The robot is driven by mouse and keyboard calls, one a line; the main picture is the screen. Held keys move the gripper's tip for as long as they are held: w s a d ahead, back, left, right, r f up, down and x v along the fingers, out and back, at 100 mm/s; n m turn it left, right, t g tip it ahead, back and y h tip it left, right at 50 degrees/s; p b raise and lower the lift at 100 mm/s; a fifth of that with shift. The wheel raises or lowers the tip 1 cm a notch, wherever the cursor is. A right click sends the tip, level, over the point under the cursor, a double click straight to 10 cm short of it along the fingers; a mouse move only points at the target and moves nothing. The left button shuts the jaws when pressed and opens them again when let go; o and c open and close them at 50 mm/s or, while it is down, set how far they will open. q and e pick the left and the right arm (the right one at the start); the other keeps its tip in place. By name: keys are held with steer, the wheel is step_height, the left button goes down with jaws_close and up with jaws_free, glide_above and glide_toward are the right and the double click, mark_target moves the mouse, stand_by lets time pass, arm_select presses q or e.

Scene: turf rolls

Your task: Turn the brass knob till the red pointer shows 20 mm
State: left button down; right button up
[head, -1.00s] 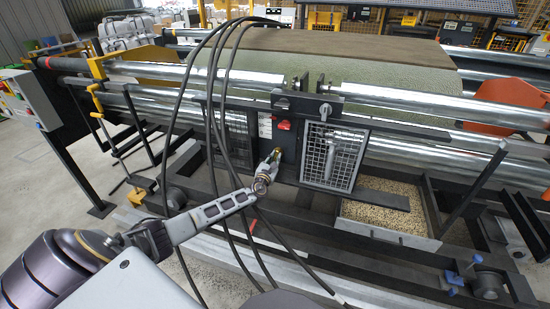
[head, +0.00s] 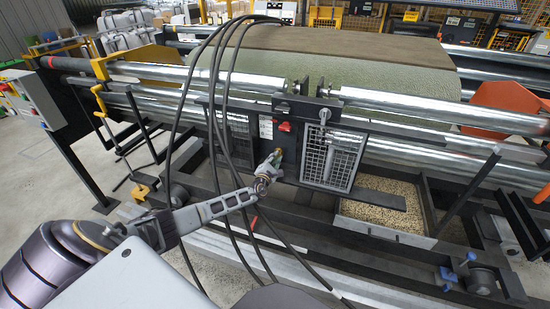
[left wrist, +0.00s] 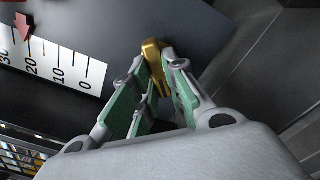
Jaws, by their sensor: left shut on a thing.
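The brass knob (left wrist: 153,58) sits on the dark panel in the left wrist view, partly hidden by my fingers. My left gripper (left wrist: 155,78), with green-lined fingers, is shut on the knob. It also shows in the head view (head: 271,164), reaching the front of the machine. The red pointer (left wrist: 22,27) stands over the white scale (left wrist: 62,64) at the left of the wrist view. Its tip is left of the 20 mark, seemingly between 20 and 30; the exact reading is hard to tell. My right gripper is not in view.
A tray of grain-like pellets (head: 388,237) lies below right. Black cables hang in front of the panel near my left arm. Steel rollers and a turf roll (head: 350,69) lie above.

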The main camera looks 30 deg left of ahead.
arm_select(q)
steer(key=shift+s+f+m+p, duration=0.1)
steer(key=shift+m+p, duration=0.45)
steer(key=shift+m, duration=0.55)
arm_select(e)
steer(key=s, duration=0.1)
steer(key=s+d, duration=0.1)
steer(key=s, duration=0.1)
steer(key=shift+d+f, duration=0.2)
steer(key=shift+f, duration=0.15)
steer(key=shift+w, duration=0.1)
arm_select(q)
steer(key=c, duration=1.4)
jaws_free()
steer(key=shift+c, duration=0.2)
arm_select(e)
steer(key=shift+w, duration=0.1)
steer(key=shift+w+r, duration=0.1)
arm_select(q)
steer(key=shift+s, duration=0.15)
